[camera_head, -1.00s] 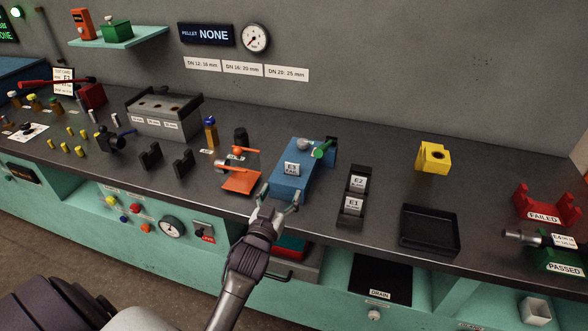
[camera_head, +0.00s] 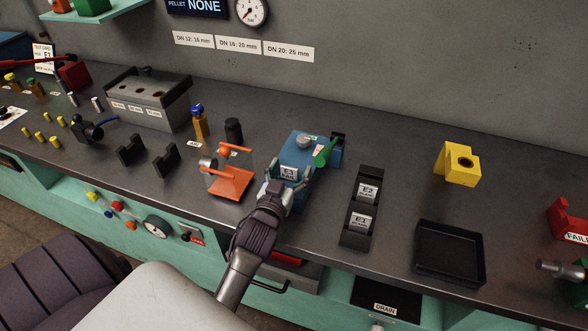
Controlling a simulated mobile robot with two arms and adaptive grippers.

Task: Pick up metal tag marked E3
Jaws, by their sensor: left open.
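The metal tag marked E3 (camera_head: 289,172) is a small pale plate with dark print. It lies on top of the blue block (camera_head: 318,162) near the middle of the bench. My left gripper (camera_head: 288,178) is open, with its two fingers on either side of the tag. I cannot tell whether the fingers touch it. The gripper's palm and wrist hide the front of the blue block. My right gripper is not in view.
A black rack (camera_head: 348,238) to the right holds tags E2 (camera_head: 367,193) and E1 (camera_head: 361,221). An orange stand (camera_head: 231,183) is close on the left. A green-handled lever (camera_head: 325,154) is on the block's right. An empty black tray (camera_head: 450,252) lies farther right.

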